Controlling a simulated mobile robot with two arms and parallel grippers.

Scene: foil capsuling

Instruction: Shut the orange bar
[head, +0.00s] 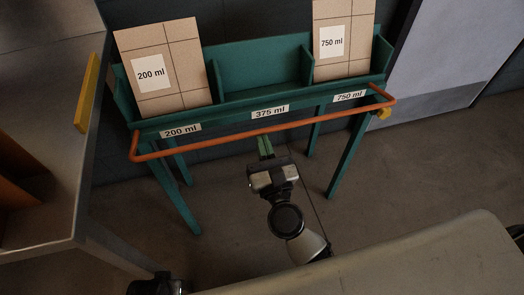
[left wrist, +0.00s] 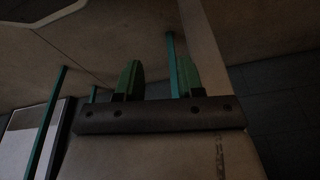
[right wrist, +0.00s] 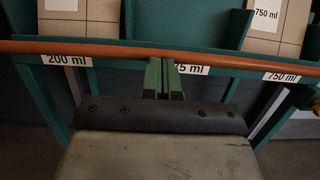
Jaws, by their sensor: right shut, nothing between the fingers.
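The orange bar (head: 270,127) runs across the front of the green rack (head: 235,84), held out from its front by a short arm at each end. It also crosses the right wrist view (right wrist: 115,48). My right gripper (head: 265,142) is shut and empty, its green fingertips just below the middle of the bar; whether they touch it I cannot tell. In the right wrist view its fingers (right wrist: 165,68) partly cover the 375 ml label. My left gripper (left wrist: 158,70) is open and empty, away from the bar; only a dark part of its arm shows at the head view's bottom edge.
Cartons stand in the 200 ml bay (head: 186,55) and the 750 ml bay (head: 352,59); the 375 ml bay is empty. A yellow knob (head: 384,113) sits near the bar's right end. A bench with a yellow handle (head: 87,92) stands at the left. Floor below the rack is clear.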

